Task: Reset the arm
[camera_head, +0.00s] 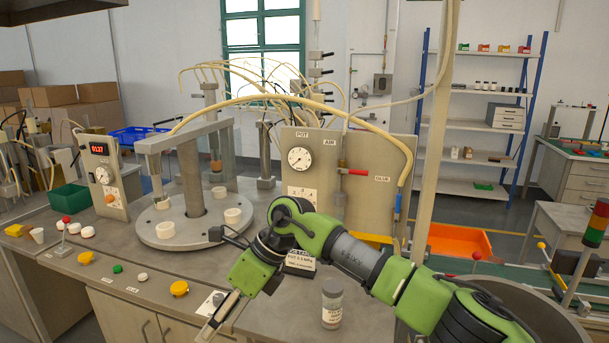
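My green and grey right arm (355,258) comes in from the lower right and bends over the front of the bench (90,270). Its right gripper (212,325) points down and to the left near the bench's front edge. The fingers look narrow and close together, seen edge-on, and I cannot tell whether they are open or shut. No object shows clearly between them. My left gripper and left arm are not in view.
A round turntable (185,232) with white cups stands left of the arm. A lidded jar (332,303) stands close below the forearm. A gauge panel (312,165) is behind it. Yellow, green and white knobs (180,288) line the bench front. A signal light (597,222) stands right.

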